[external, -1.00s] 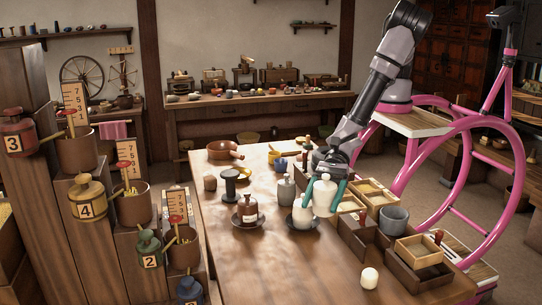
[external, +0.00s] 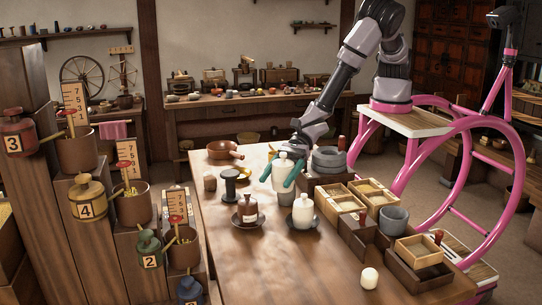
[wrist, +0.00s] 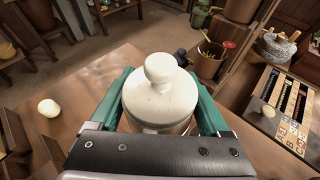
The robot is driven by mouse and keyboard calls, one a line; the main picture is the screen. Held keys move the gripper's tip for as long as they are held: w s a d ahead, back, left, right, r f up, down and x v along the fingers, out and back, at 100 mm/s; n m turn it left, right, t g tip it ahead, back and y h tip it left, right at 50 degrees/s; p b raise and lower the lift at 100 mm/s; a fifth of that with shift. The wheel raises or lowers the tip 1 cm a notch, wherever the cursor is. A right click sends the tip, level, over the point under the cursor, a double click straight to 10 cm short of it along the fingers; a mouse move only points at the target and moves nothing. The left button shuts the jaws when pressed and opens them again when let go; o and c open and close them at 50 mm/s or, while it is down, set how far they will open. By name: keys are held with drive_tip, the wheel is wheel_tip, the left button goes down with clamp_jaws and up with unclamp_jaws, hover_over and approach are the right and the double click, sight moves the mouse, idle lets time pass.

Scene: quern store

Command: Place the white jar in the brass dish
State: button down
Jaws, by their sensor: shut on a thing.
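My gripper (external: 283,180) has teal fingers and is shut on a white jar (external: 283,167), held upright over the table. In the wrist view the jar's round lid and knob (wrist: 161,90) fill the space between the fingers. A yellowish dish (external: 243,173), perhaps the brass dish, is partly hidden behind a black spool, to the left of the held jar. The grey jar seen earlier is mostly hidden below or behind the held one. Another white jar (external: 303,212) stands in a dark dish in front of my gripper.
A brown-red jar (external: 247,210) stands in a dark dish, near the black spool (external: 230,182). A brown pan (external: 226,150) lies at the back. Grey bowls (external: 328,160) and wooden boxes (external: 340,200) line the right. The front left tabletop is clear.

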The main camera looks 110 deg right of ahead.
drive_tip(key=w+d+m+t+h, duration=0.1)
drive_tip(key=w+d, duration=0.2)
drive_tip(key=d, duration=0.8)
drive_tip(key=w+d+m+h, duration=0.1)
drive_tip(key=w+d, duration=0.3)
drive_tip(key=d, duration=0.7)
drive_tip(key=s+d+m+t+h, duration=0.1)
drive_tip(key=s+d+m+h, duration=0.1)
drive_tip(key=d, duration=1.9)
drive_tip(key=f, duration=1.5)
drive_tip(key=shift+s+d, duration=0.1)
drive_tip(key=shift+d, duration=0.1)
drive_tip(key=shift+f, duration=0.2)
unclamp_jaws()
drive_tip(key=shift+r, duration=0.1)
